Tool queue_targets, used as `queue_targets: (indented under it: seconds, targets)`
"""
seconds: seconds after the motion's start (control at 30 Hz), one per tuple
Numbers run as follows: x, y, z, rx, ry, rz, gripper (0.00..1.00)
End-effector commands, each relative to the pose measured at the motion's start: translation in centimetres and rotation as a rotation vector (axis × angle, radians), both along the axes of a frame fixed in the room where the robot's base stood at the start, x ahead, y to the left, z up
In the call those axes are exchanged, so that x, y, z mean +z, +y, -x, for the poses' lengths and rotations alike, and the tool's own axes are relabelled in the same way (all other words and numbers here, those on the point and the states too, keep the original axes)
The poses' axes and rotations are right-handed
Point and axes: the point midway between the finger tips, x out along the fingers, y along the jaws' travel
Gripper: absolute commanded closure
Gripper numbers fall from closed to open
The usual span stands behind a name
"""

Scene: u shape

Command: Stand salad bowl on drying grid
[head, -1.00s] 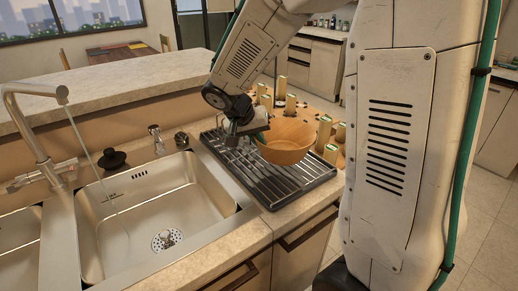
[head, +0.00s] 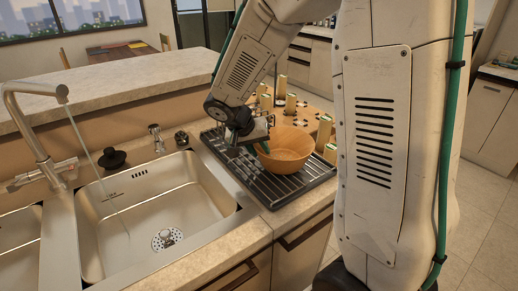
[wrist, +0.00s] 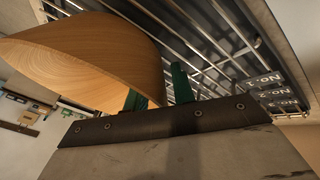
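The wooden salad bowl (head: 289,150) rests upright on the dark drying grid (head: 284,190), right of the sink. My gripper (head: 259,147) is at the bowl's left side, pointing down and right. In the wrist view the bowl (wrist: 85,55) fills the upper left, above the grid's metal bars (wrist: 215,50). The two green fingers (wrist: 156,84) stand apart there, one on each side of the bowl's near edge. A gap shows between the bowl and the right finger, so the gripper looks open. The bowl's underside contact is hidden.
The sink (head: 150,205) with a running tap (head: 40,125) lies left of the grid. Several upright pale blocks (head: 290,104) stand on a wooden board behind and right of the bowl. A raised counter ledge (head: 110,90) runs behind the sink.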

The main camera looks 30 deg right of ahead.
Motion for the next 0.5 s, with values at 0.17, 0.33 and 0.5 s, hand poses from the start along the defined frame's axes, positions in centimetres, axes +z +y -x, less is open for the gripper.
queue_targets:
  seconds: [0.17,0.33,0.5]
  targets:
    - [1.8,0.9,0.0,0.002,-0.004,0.0,0.75]
    - [5.1,2.8,0.2,0.003,-0.006,-0.001,0.75]
    - [8.1,4.5,0.5,0.002,-0.004,-0.001,0.75]
